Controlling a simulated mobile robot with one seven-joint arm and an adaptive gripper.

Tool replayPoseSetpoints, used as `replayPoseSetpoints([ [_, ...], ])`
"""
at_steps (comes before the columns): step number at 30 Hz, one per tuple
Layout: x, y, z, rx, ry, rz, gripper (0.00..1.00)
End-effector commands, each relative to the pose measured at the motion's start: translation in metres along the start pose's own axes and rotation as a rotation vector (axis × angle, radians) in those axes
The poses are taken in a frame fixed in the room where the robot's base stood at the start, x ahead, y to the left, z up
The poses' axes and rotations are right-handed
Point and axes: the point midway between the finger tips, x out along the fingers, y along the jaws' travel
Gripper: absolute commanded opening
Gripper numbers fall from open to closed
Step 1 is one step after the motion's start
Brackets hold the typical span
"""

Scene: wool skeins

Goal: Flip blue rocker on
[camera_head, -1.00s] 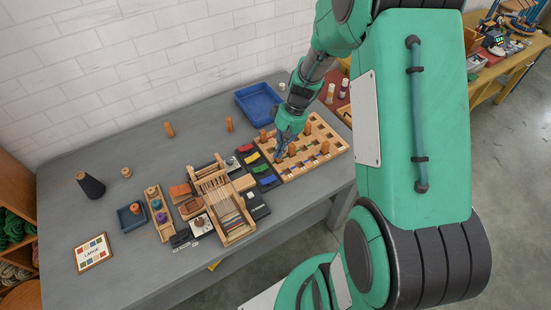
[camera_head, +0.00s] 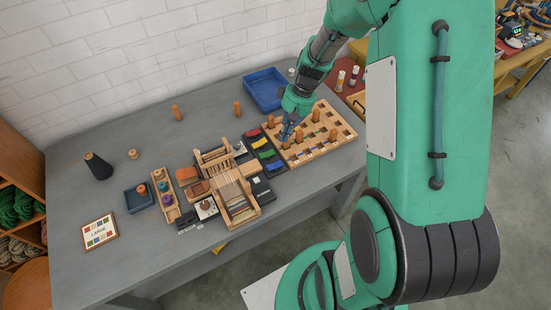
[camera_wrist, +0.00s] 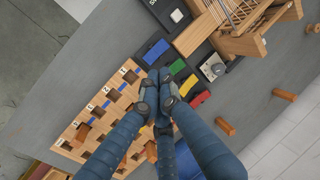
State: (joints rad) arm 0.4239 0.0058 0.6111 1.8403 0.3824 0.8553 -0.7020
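The blue rocker (camera_head: 274,166) is at the near end of a dark panel, in a row with green (camera_head: 266,155), yellow (camera_head: 259,143) and red (camera_head: 253,133) ones. In the wrist view the blue rocker (camera_wrist: 156,51) lies just beyond my fingertips, and the green one (camera_wrist: 177,67) is just right of them. Which way the blue rocker is tilted is too small to tell. My gripper (camera_head: 284,138) hangs over the border of the panel and the pegboard. In the wrist view my gripper (camera_wrist: 158,76) has its fingertips together, with nothing seen between them.
A wooden pegboard (camera_head: 345,131) with several upright pegs lies right of the panel. A wooden loom (camera_head: 230,187) stands close on the left. A blue tray (camera_head: 265,90) is behind. The grey table (camera_head: 110,255) has clear room at front left.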

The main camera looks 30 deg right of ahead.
Motion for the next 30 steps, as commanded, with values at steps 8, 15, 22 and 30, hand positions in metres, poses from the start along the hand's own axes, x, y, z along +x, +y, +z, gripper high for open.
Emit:
replayPoseSetpoints([
  [8,0.003,0.0,0.0,0.0,0.0,0.0,0.0],
  [15,0.021,0.0,0.001,0.001,-0.001,-0.001,0.0],
  [22,0.054,0.0,0.001,0.0,-0.002,-0.001,0.0],
  [30,0.099,0.001,0.001,0.0,-0.002,-0.001,0.0],
])
